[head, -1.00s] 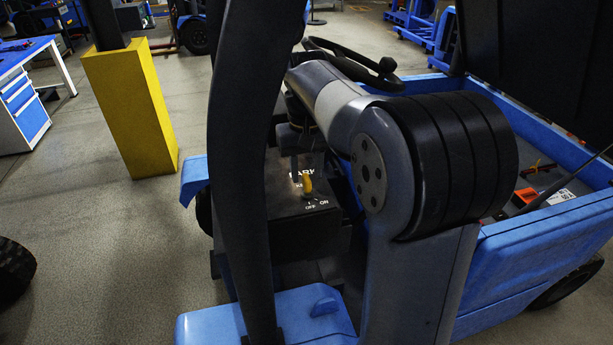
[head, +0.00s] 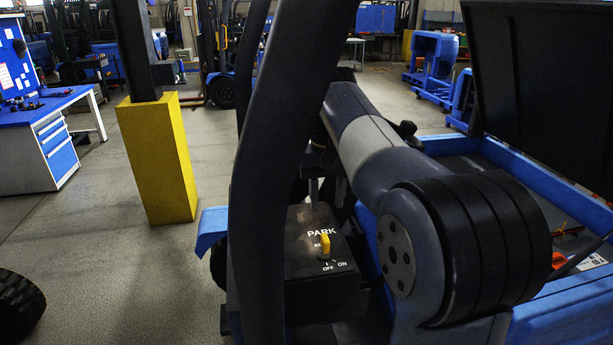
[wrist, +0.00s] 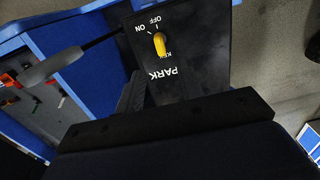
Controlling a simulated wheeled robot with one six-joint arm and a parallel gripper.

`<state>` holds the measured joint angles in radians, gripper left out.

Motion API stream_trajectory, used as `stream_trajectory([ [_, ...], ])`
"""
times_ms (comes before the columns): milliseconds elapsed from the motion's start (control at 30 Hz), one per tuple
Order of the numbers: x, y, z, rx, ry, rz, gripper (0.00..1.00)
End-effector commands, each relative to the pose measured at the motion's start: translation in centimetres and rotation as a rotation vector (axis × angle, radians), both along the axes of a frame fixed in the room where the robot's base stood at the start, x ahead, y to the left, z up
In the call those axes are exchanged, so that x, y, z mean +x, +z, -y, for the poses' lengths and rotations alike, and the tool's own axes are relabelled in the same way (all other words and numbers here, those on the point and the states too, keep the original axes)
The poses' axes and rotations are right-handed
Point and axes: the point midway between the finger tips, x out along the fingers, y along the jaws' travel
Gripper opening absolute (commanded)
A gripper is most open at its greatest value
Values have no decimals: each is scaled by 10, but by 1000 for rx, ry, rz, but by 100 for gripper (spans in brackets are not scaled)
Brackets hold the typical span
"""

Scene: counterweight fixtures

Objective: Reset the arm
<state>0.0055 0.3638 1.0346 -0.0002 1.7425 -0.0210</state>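My gripper (head: 314,188) shows only in part in the head view, above the far edge of the black control box, with my arm in front of it. A dark bar of my gripper crosses the lower wrist view, and I cannot make out the finger gap. The black box (head: 300,262) is marked PARK, KEY, OFF and ON. A yellow key switch (head: 325,245) stands on it, apart from my gripper. In the wrist view the box top (wrist: 200,60) and the yellow key (wrist: 159,44) show upside down and uncovered.
The blue vehicle's tray (head: 575,318) holds small items at the right. A large black panel (head: 545,90) rises above it. A yellow post base (head: 158,160) and a blue workbench (head: 45,140) stand at left. Grey floor between them is clear.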

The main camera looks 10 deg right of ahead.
Motion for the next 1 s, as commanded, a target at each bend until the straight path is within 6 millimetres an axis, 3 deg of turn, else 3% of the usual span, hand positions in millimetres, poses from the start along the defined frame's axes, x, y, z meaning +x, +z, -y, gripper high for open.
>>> stream_trajectory([
  [167, -1, -19, 0, 0, 0, -3, 35],
  [600, 0, -93, 0, 0, -1, -4, 35],
  [800, -1, -107, 0, 0, -2, -1, 35],
  [1000, 0, -106, 0, 0, -15, -1, 35],
])
